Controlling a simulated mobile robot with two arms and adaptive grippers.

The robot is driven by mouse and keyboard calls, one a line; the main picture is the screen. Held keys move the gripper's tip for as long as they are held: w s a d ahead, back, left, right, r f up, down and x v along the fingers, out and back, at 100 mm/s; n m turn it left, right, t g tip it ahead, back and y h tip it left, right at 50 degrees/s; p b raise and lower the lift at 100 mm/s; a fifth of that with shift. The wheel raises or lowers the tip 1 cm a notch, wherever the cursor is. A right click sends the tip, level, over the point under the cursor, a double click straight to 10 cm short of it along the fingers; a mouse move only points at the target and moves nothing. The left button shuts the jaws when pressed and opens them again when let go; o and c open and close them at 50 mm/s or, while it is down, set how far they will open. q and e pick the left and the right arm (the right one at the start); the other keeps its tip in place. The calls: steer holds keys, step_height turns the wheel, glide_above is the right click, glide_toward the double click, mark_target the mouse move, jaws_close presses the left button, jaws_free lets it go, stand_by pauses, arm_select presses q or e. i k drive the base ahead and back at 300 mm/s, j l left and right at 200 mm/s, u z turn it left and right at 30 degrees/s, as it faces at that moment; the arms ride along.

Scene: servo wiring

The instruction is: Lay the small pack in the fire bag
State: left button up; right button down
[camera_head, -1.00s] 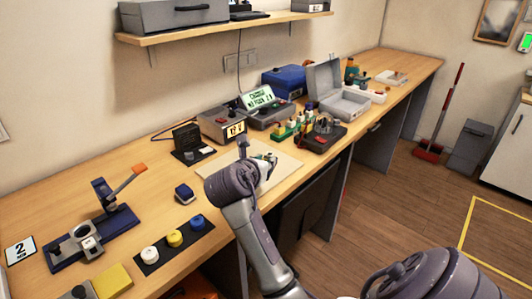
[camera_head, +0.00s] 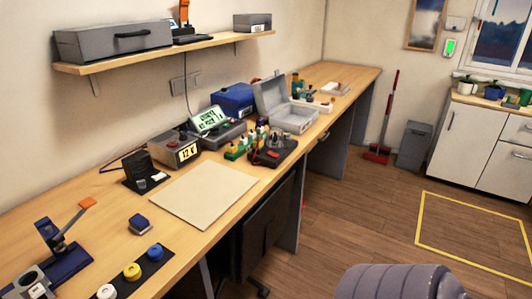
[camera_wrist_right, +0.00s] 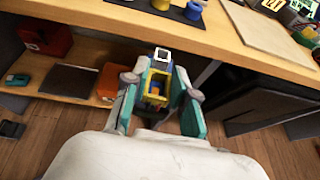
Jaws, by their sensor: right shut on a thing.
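My right gripper (camera_wrist_right: 158,98) shows in the right wrist view, its teal fingers shut on a small yellow and blue block with a white-framed dark square at its top end. I take this block for the small pack (camera_wrist_right: 156,84). It is held in the air in front of the bench edge, apart from the bench and the lower shelf. In the head view the right gripper is out of frame. My left gripper is in no view. I cannot tell for sure which thing is the fire bag; an orange-brown item (camera_wrist_right: 108,82) lies on the lower shelf, partly hidden by the gripper.
The lower shelf (camera_wrist_right: 50,98) also holds a red box (camera_wrist_right: 55,42) and a dark flat mat (camera_wrist_right: 70,80). Open floor lies right of the bench.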

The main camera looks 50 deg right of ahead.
mark_target(295, 123)
steer(key=l, duration=1.25)
steer(key=i+l, duration=0.1)
steer(key=l, duration=1.15)
